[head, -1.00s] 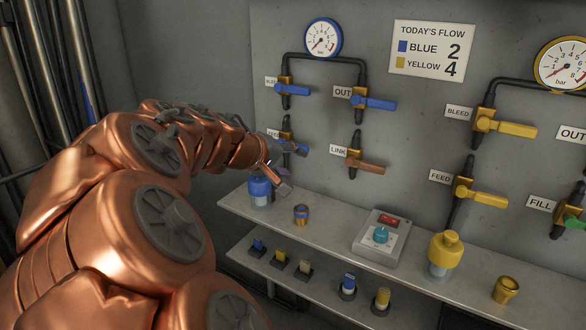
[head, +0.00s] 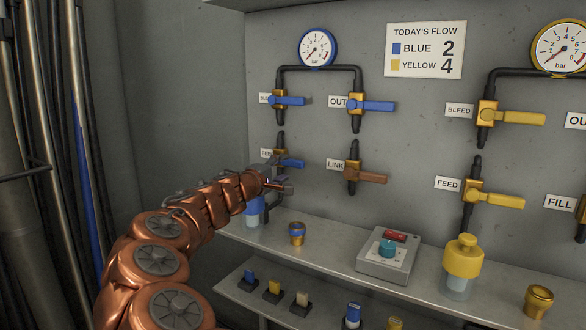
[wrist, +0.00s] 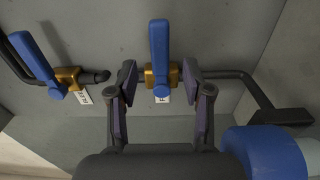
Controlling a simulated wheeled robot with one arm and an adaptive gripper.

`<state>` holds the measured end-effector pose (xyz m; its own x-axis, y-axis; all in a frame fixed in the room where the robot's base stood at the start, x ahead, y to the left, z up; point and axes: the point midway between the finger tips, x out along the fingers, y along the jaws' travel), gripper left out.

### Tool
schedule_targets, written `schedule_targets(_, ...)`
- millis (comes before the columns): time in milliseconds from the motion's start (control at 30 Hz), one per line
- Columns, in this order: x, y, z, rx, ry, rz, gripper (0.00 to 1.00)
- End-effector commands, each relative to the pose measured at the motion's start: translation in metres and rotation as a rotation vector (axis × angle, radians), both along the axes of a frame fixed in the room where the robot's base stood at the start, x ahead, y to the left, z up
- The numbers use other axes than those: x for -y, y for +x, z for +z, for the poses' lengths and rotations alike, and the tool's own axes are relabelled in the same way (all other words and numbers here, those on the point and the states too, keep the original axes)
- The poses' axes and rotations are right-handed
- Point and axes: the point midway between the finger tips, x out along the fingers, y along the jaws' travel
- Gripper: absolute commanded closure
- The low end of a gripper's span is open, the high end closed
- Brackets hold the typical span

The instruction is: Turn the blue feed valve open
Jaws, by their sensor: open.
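The blue feed valve's handle (head: 292,163) sticks out to the right in the head view, crosswise to its vertical pipe. My gripper (head: 278,182) is just below and in front of it and hides part of the valve. In the wrist view, the blue handle (wrist: 159,45) points up from its brass body (wrist: 160,78), crosswise to the pipe. My gripper (wrist: 159,75) is open there, one finger on each side of the valve, with visible gaps to the handle.
Above the feed valve is another blue-handled valve (head: 288,100), also in the wrist view (wrist: 35,58). The blue OUT valve (head: 372,106) and brown LINK valve (head: 367,177) are to the right. A blue-capped bottle (head: 254,212) stands on the shelf (head: 325,250) below my gripper.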

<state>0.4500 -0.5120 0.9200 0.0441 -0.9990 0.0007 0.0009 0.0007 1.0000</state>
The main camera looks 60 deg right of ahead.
Motion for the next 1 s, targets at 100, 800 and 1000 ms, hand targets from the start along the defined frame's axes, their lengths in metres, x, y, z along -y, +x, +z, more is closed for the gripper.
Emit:
schedule_targets(100,0.016,-0.001,-0.003,0.0,0.003,-0.004,0.5)
schedule_targets(800,0.064,0.002,0.0,0.001,0.001,0.0,0.5)
schedule_targets(1000,0.064,0.002,0.0,0.001,0.001,-0.001,0.59)
